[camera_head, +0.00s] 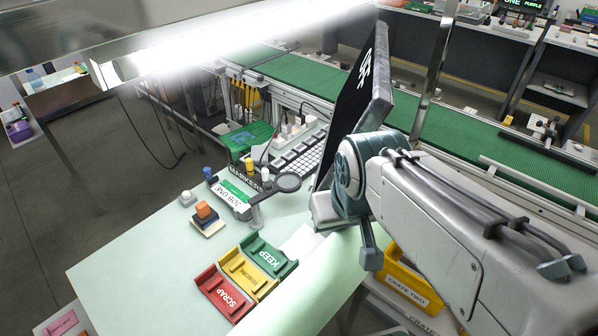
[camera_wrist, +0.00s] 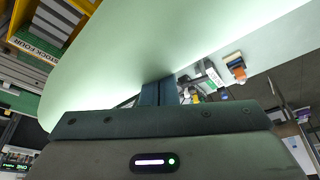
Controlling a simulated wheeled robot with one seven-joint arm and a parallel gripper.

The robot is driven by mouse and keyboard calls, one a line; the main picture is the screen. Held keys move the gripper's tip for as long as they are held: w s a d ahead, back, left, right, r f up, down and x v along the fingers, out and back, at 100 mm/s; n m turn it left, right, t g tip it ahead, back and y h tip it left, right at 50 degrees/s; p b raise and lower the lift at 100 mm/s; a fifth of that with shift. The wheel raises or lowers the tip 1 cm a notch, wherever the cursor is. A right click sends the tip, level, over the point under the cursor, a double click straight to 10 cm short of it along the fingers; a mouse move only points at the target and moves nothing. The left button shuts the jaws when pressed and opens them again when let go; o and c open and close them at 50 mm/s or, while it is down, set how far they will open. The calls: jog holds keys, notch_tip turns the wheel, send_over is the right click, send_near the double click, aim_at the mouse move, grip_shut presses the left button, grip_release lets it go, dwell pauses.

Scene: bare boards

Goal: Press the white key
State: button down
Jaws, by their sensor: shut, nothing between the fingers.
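I cannot make the key out for sure in the wrist view. My gripper (camera_wrist: 160,92) is shut and empty, its dark fingers pressed together in front of the bench surface. In the head view my arm reaches in from the right, well apart from the key.
Red (camera_head: 224,293), yellow (camera_head: 246,274) and green (camera_head: 268,257) trays lie along the bench front. The left of the bench is clear.

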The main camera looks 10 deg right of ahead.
jog(key=w+a+m+g+h+b, duration=0.2)
jog(key=w+a+m+h+b, duration=0.15)
jog(key=w, duration=1.25)
jog(key=m+h+b, duration=0.2)
jog(key=h+b, duration=0.1)
send_near(311, 183)
jog(key=w+a+r, duration=0.3)
jog(key=w+a, duration=0.1)
jog(key=a, duration=0.1)
jog(key=shift+s+a+r+y, duration=0.1)
jog(key=shift+s+r+y, duration=0.1)
jog(key=shift+y, duration=0.05)
jog(key=s+d+p+x, duration=0.1)
jog(key=x, duration=0.5)
jog(key=s+d+r+p+x, duration=0.1)
jog(key=p+x, duration=0.1)
jog(key=x, duration=0.4)
jog(key=shift+d+f, duration=0.25)
jog(key=shift+f, duration=0.15)
